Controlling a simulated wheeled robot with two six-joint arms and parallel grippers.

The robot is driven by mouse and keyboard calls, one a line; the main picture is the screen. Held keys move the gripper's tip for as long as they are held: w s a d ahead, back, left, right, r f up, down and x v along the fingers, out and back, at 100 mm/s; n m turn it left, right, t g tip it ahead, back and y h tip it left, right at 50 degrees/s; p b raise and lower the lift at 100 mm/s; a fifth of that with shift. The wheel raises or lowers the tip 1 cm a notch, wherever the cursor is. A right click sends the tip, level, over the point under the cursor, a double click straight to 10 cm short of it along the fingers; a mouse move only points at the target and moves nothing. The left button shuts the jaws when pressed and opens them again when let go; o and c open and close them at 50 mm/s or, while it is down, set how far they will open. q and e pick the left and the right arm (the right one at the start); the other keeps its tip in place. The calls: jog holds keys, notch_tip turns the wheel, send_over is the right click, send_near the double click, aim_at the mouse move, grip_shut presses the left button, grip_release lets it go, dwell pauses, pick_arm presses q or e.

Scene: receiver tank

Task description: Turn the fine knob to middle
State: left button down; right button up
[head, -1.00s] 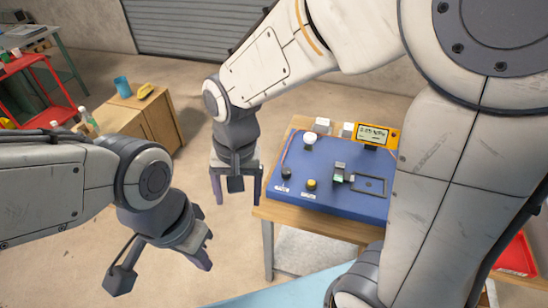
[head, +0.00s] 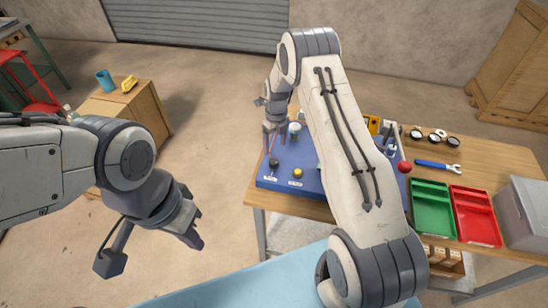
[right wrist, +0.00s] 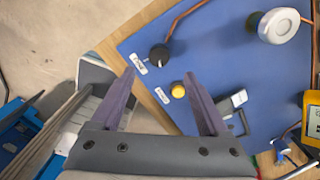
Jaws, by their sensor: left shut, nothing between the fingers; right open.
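A blue panel (head: 310,185) on the wooden table carries a black knob (head: 274,163) and a yellow knob (head: 298,173), each with a small white label too small to read for certain. My left gripper (head: 196,232) is shut and empty, left of the table.
A round white-topped part (right wrist: 278,26) stands at the panel's back, with a yellow meter (head: 374,124) further right. A green tray (head: 432,208), a red tray (head: 476,216) and a blue wrench (head: 438,166) lie on the table's right. My right arm hides the panel's right part.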

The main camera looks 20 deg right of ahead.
aim_at(274, 161)
notch_tip(274, 161, down, 7)
jog(key=p, duration=0.2)
jog(key=shift+a+p, duration=0.15)
jog(key=shift+p, duration=0.15)
jog(key=shift+f, duration=0.65)
grip_shut()
